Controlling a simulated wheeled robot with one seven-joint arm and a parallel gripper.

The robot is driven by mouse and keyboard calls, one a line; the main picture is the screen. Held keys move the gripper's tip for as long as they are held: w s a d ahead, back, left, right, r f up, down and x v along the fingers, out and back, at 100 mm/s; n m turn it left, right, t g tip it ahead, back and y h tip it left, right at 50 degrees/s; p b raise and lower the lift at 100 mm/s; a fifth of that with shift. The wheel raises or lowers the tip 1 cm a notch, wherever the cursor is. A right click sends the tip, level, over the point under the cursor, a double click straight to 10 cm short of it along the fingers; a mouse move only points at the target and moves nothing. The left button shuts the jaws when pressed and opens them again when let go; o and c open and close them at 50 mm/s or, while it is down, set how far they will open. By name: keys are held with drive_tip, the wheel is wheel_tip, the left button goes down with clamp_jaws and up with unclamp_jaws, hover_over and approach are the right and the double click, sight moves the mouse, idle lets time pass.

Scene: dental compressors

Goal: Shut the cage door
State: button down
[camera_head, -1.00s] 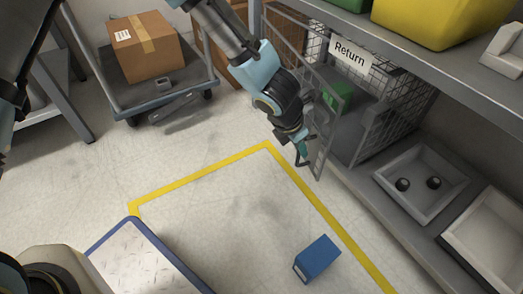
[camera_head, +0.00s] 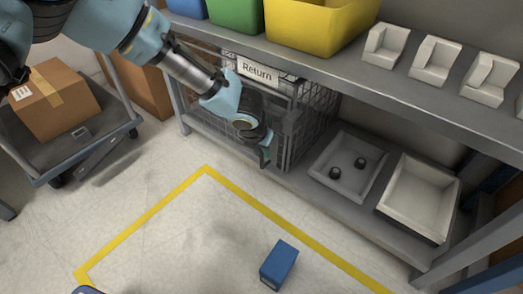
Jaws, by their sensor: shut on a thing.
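The wire cage (camera_head: 312,120) stands on the lower shelf, under a white "Return" sign (camera_head: 257,70). Its grey mesh door (camera_head: 285,158) lies at or close to the cage's front; my arm covers much of it, so I cannot tell whether a gap is left. My gripper (camera_head: 264,157) is at the lower front of the door, shut on the door's frame; the exact grip is small and partly hidden.
A blue box (camera_head: 279,265) lies on the floor inside yellow tape (camera_head: 290,227). A cart with a carton (camera_head: 54,98) stands left. Coloured bins (camera_head: 315,25) sit above.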

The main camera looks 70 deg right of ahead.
drive_tip(key=c, duration=0.9)
unclamp_jaws()
drive_tip(key=shift+s+d+r, duration=0.2)
drive_tip(key=shift+s+r, duration=0.1)
drive_tip(key=shift+s, duration=0.1)
drive_tip(key=p+v, duration=0.1)
drive_tip(key=v, duration=0.2)
drive_tip(key=p+v, duration=0.2)
drive_tip(key=v, duration=0.2)
drive_tip(key=p+v, duration=0.1)
drive_tip(key=v, duration=0.2)
drive_tip(key=shift+w+a+p, duration=0.35)
drive_tip(key=shift+w, duration=0.05)
